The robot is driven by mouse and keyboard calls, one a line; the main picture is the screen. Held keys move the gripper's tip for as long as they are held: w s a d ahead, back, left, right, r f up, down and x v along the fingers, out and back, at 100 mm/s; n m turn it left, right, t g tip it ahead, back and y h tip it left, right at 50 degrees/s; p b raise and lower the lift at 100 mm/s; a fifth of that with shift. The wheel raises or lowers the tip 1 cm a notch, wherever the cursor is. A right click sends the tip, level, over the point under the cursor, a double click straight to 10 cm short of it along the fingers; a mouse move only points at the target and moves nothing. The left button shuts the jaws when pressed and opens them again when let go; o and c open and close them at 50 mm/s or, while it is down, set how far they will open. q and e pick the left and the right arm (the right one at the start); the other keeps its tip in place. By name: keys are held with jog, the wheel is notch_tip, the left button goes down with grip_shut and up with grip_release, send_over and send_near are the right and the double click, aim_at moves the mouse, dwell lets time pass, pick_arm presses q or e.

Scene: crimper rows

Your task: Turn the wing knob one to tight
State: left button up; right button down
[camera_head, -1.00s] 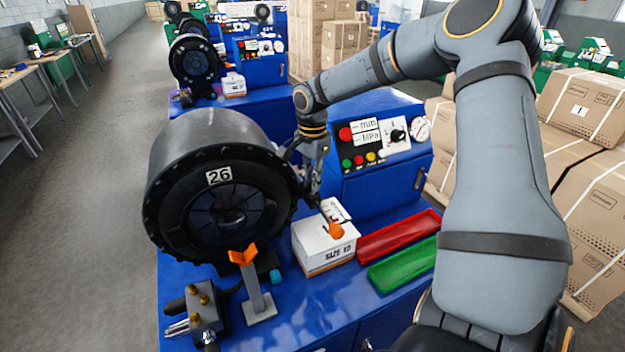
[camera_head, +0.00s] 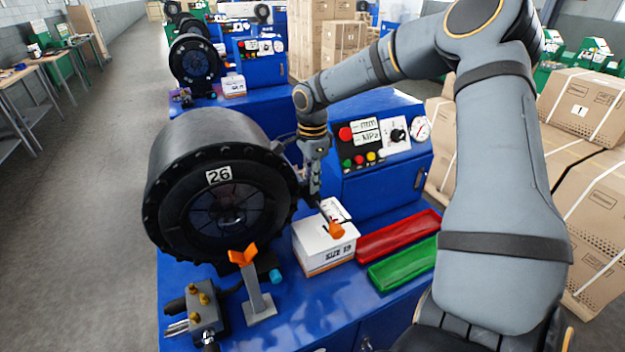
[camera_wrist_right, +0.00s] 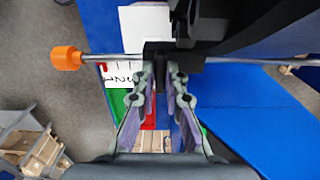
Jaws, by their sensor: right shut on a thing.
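My right gripper (camera_head: 316,192) is at the right side of the black crimper head (camera_head: 222,205) marked 26. In the right wrist view my right gripper (camera_wrist_right: 160,72) has its two fingers shut on a dark part, the wing knob (camera_wrist_right: 157,50), beside a metal rod (camera_wrist_right: 108,57). The fingers hide much of the knob, and its tightness cannot be seen. The rod has an orange end (camera_wrist_right: 66,58), which also shows in the head view (camera_head: 336,230) over a white box. My left gripper is not in view.
The white box (camera_head: 325,256), a red tray (camera_head: 398,236) and a green tray (camera_head: 403,263) lie right of the crimper head. A control panel (camera_head: 385,140) stands behind. A grey stand with an orange top (camera_head: 243,256) and a brass-fitted block (camera_head: 200,311) are in front.

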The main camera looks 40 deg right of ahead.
jog(key=shift+w+r, duration=0.1)
jog(key=c, duration=1.4)
grip_release()
notch_tip(320, 180, up, 12)
